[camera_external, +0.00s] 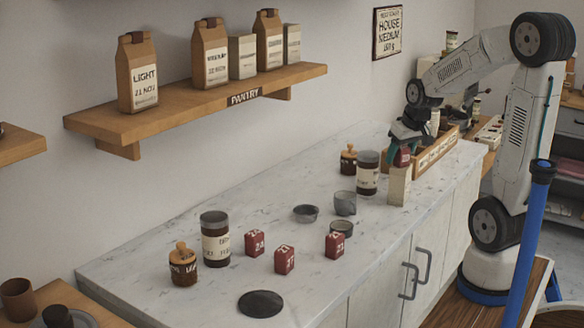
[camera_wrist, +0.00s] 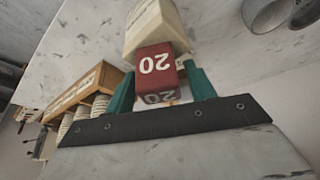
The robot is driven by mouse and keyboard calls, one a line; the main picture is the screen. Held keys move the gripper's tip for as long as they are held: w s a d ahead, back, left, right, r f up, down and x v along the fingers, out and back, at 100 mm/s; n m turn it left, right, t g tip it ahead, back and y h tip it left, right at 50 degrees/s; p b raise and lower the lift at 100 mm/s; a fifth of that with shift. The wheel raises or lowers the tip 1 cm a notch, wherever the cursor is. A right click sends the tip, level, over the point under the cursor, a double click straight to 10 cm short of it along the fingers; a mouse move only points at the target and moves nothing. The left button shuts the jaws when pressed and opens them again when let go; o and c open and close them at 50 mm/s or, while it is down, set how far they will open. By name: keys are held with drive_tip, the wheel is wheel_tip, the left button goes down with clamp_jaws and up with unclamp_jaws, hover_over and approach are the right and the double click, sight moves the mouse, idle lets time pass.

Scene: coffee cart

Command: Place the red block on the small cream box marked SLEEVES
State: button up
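The red block (camera_wrist: 155,64), marked 20, is between the two green fingers of my gripper (camera_wrist: 161,82) in the wrist view. A narrow gap shows between the block and the right-hand finger. In the external view the block (camera_external: 403,157) shows just below my gripper (camera_external: 401,150), partly covered by it. The small cream box (camera_external: 398,187) stands upright on the counter directly under the block. The block looks to be on its top, but the contact edge is hard to see. The box (camera_wrist: 153,22) also shows beyond the block in the wrist view; its marking is not readable.
A wooden tray (camera_external: 437,148) with cups stands close behind the box. A dark jar (camera_external: 368,173) and grey cups (camera_external: 345,203) stand to its left. Several other red blocks (camera_external: 284,259) sit further forward on the marble counter. The pantry shelf (camera_external: 190,110) is on the wall.

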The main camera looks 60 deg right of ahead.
drive_tip(key=shift+s+r, duration=0.1)
drive_tip(key=shift+r, duration=0.45)
drive_tip(key=v, duration=1.1)
drive_tip(key=s+a+f+n+g+y, duration=0.1)
drive_tip(key=s+a+f+n, duration=0.1)
drive_tip(key=s+a, duration=0.5)
drive_tip(key=s+a+f+n+g, duration=0.1)
drive_tip(key=s+a+f+n, duration=0.1)
drive_tip(key=s+a+f, duration=0.2)
drive_tip(key=s+a, duration=0.3)
drive_tip(key=a, duration=0.3)
drive_tip(key=shift+a+f+g+y, duration=0.15)
drive_tip(key=shift+a+g+y, duration=0.1)
drive_tip(key=shift+g+y, duration=0.15)
